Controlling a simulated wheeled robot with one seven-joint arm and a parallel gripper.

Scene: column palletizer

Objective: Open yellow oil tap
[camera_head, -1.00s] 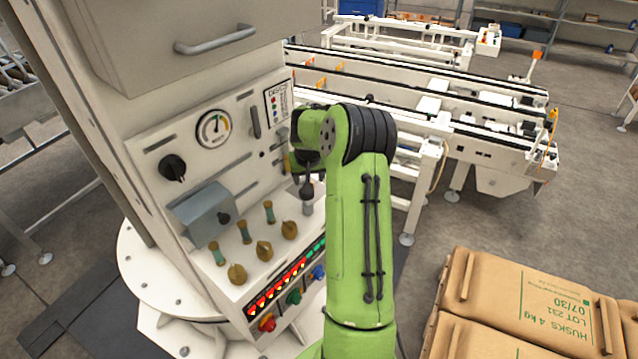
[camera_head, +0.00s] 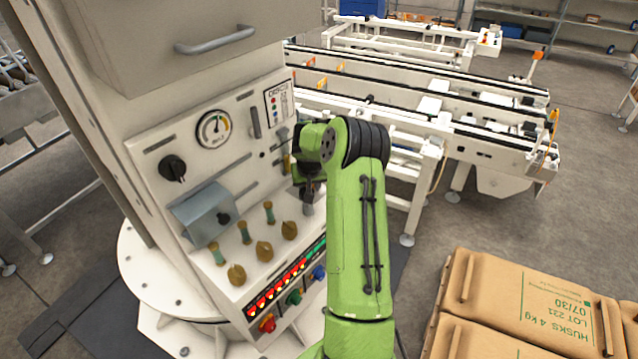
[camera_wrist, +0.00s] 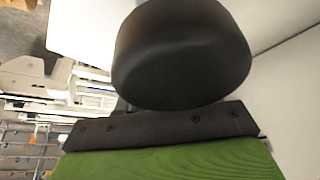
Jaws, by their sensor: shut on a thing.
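The yellow oil tap (camera_head: 287,162) shows in the head view only as a narrow yellow strip on the right part of the control panel. The rest of it is hidden behind my wrist. My gripper (camera_head: 308,196) is at the panel's right edge, just below and right of that strip. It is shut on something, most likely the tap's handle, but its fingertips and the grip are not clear. A grey cylinder (camera_head: 308,209) shows just under the gripper. In the wrist view a large black rounded part (camera_wrist: 182,52) fills the top middle and hides what lies beyond.
The light panel has a gauge (camera_head: 213,130), a black knob (camera_head: 172,167), a grey box (camera_head: 202,213), several brass-coloured handles (camera_head: 264,251) and a row of lit buttons (camera_head: 285,285). A white conveyor (camera_head: 440,100) stands behind right. Brown sacks (camera_head: 530,300) lie front right.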

